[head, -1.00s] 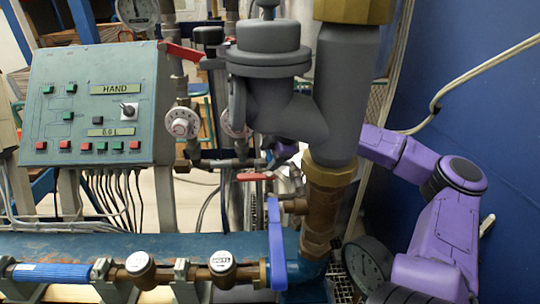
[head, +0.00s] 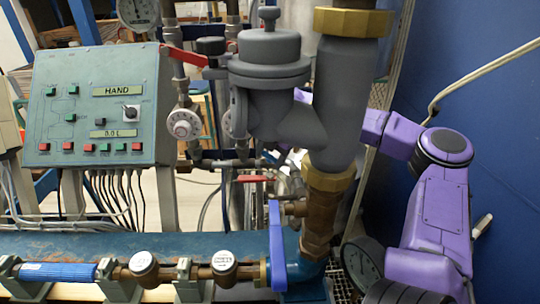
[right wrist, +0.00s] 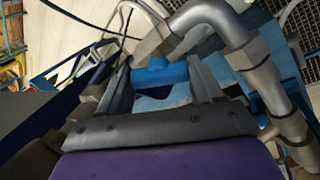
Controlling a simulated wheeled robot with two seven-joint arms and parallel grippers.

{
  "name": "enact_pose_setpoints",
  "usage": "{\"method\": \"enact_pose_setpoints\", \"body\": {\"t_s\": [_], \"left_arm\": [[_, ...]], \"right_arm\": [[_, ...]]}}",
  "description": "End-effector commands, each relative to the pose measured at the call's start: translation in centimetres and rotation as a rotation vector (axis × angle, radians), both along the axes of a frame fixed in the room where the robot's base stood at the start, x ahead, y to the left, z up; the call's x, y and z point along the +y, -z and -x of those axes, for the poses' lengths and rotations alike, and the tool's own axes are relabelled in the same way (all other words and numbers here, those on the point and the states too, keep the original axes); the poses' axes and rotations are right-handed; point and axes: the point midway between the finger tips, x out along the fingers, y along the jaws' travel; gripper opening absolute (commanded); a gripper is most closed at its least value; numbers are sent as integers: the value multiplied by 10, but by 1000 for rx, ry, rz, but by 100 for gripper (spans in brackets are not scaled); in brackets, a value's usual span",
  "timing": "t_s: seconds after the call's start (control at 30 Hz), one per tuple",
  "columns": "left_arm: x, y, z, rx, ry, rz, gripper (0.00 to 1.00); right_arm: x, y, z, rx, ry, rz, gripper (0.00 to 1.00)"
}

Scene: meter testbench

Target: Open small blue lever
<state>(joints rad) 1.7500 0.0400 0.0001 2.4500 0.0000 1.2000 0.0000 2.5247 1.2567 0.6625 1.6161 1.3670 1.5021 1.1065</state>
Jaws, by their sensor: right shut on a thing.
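A small blue lever (right wrist: 160,74) shows in the right wrist view as a short blue piece between the two grey fingers of my right gripper (right wrist: 164,84). The fingers are shut on it. In the head view my purple right arm passes behind the thick grey pipe, and the gripper (head: 292,170) is mostly hidden there. I cannot tell the lever's angle. A larger upright blue lever (head: 277,245) stands in front at the brass valve, apart from the gripper. My left gripper is not in view.
The grey pipe and valve body (head: 270,60) block the view of the grasp. A control panel (head: 45,105) stands at the left. Red levers (head: 185,55), a round gauge (head: 362,262) and a blue bench pipe (head: 55,272) are nearby. A blue wall (head: 490,60) bounds the right.

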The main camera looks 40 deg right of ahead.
Motion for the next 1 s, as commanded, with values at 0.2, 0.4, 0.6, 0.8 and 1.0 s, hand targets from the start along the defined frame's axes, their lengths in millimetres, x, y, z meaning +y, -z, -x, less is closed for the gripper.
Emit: {"method": "enact_pose_setpoints", "body": {"t_s": [0.2, 0.4, 0.6, 0.8, 1.0], "left_arm": [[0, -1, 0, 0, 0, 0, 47], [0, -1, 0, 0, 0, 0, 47], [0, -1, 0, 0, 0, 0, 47], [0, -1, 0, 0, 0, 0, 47], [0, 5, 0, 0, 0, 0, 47]], "right_arm": [[1, 0, 0, 7, -22, 9, 36], [1, 0, 0, 6, -23, 9, 36], [1, 0, 0, 6, -23, 9, 89], [0, 0, 0, 8, -21, 9, 92], [-1, -7, 2, 3, -18, 9, 92]]}}
